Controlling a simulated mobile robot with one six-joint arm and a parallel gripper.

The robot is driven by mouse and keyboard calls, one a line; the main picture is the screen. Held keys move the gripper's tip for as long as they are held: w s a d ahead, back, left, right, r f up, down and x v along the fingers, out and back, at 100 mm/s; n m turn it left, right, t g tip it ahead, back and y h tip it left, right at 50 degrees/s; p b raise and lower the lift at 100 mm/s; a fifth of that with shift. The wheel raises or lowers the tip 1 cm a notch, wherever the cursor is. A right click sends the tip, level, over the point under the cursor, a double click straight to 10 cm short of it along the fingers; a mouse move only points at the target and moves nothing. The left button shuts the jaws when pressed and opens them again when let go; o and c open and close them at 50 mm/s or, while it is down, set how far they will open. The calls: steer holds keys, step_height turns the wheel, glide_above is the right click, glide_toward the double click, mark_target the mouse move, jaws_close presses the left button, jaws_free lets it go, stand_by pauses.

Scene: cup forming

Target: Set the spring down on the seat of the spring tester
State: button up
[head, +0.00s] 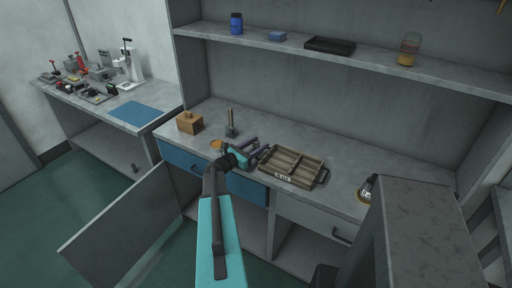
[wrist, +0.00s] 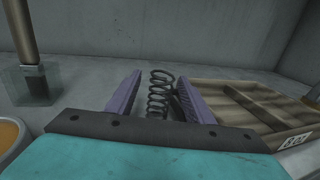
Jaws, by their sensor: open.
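A dark coil spring (wrist: 158,98) stands roughly upright between the two purple fingers of my gripper (wrist: 160,84) in the wrist view. The fingers are open. The spring looks close to the right finger; I cannot tell if they touch. In the head view my gripper (head: 258,151) is low over the workbench, left of the wooden tray, and I cannot make out the spring there. A white upright device with a dark lever (head: 131,66) stands on the far left bench; it may be the spring tester, but its seat is too small to make out.
A divided wooden tray (head: 291,166) lies right of my gripper, also in the wrist view (wrist: 243,104). A post on a block (head: 231,122) and a wooden box (head: 189,123) stand to the left. A blue mat (head: 138,112) lies on the left bench. A cabinet door (head: 125,220) hangs open.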

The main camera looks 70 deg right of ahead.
steer(key=shift+p+x, duration=0.45)
steer(key=shift+x, duration=1.1)
jaws_close()
steer(key=shift+r, duration=0.2)
